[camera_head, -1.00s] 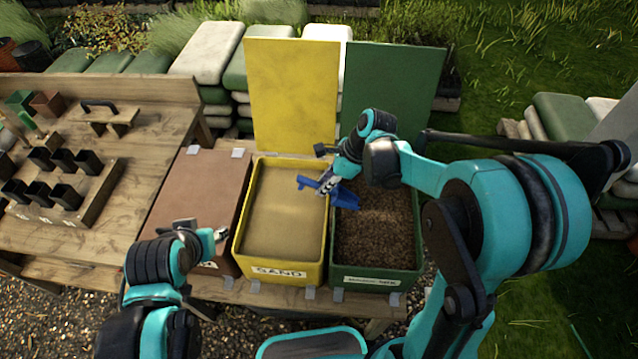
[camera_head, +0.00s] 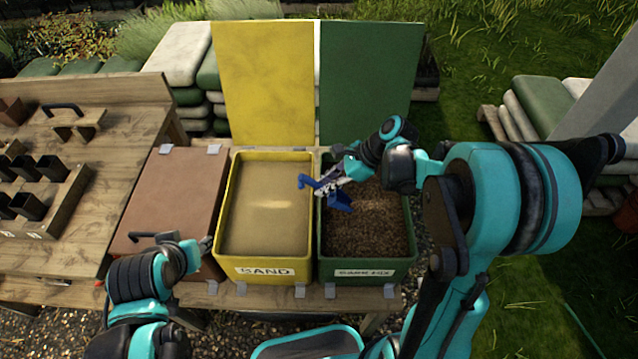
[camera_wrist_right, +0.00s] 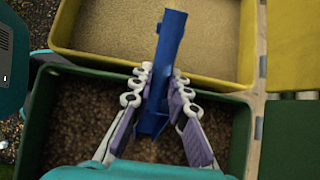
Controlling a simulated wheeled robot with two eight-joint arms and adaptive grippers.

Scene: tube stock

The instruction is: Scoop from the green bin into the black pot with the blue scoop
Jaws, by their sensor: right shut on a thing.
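The blue scoop (camera_head: 335,195) is held by my right gripper (camera_head: 330,180), shut on it; the scoop also shows between the fingers in the right wrist view (camera_wrist_right: 163,80). It hangs over the left part of the green bin (camera_head: 365,270), its handle reaching over the yellow bin's edge. The green bin is open and holds brown bark mix (camera_head: 365,230). Whether the scoop touches the bark or carries any cannot be told. Several black pots (camera_head: 32,207) stand at the left on a wooden rack. My left gripper (camera_head: 207,244) is near the brown box; its jaws are unclear.
The yellow bin (camera_head: 265,267) of sand stands directly left of the green bin. A closed brown-lidded box (camera_head: 172,195) is left of that. Yellow (camera_head: 263,80) and green (camera_head: 370,95) lids stand upright behind. A wooden bench (camera_head: 110,190) carries the pots and a handled wooden tool (camera_head: 75,125).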

